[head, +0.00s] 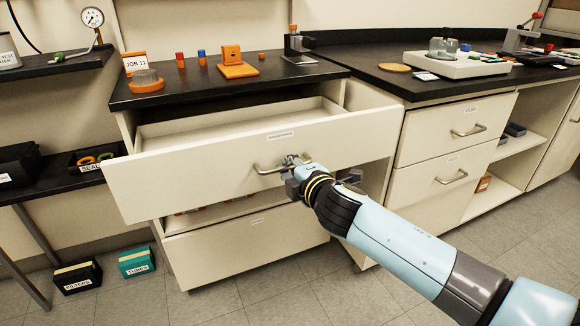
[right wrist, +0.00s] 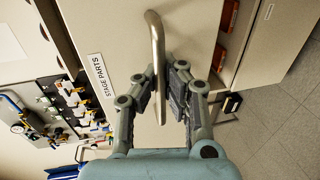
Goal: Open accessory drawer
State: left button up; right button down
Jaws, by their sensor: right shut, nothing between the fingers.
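The top drawer (head: 240,155) of the left cabinet is pulled well out, and its visible inside is bare. Its front also shows in the right wrist view (right wrist: 110,30), with a label (right wrist: 101,75) that reads "STAGE PARTS". The same label is too small to read in the head view. My right gripper (head: 293,168) is at the drawer's bar handle (head: 264,170), near the right end of the bar. In the right wrist view the handle (right wrist: 157,50) runs down by the fingertips (right wrist: 168,88). The gripper is shut with nothing gripped. My left gripper is out of view.
A lower drawer (head: 240,245) is below, with an open shelf between. Small orange and blue parts and an orange block (head: 236,68) stand on the black worktop (head: 190,90). Closed drawers (head: 455,130) are at right. Bins (head: 77,276) sit on the floor at left.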

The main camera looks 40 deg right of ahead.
jog(key=c, duration=1.4)
grip_release()
jog(key=v, duration=1.2)
jog(key=shift+w+r, duration=0.1)
jog(key=s+f+m+g+y, duration=0.1)
jog(key=s+f+m+g, duration=0.4)
jog(key=f, duration=0.9)
jog(key=s+f+g, duration=0.2)
jog(key=s+f, duration=0.5)
jog(key=f, duration=0.8)
jog(key=s+f+m+g, duration=0.2)
jog(key=s+f, duration=0.3)
jog(key=s, duration=0.5)
jog(key=s+a+f+m+g+y, duration=0.1)
jog(key=s+f+m+g, duration=0.2)
jog(key=s, duration=0.6)
jog(key=s+a+f+m+g+y, duration=0.1)
jog(key=s+f+m, duration=0.4)
jog(key=s, duration=0.5)
notch_tip(320, 180, down, 3)
jog(key=shift+s+r+g, duration=0.2)
jog(key=shift+s+g, duration=0.1)
jog(key=shift+g, duration=0.5)
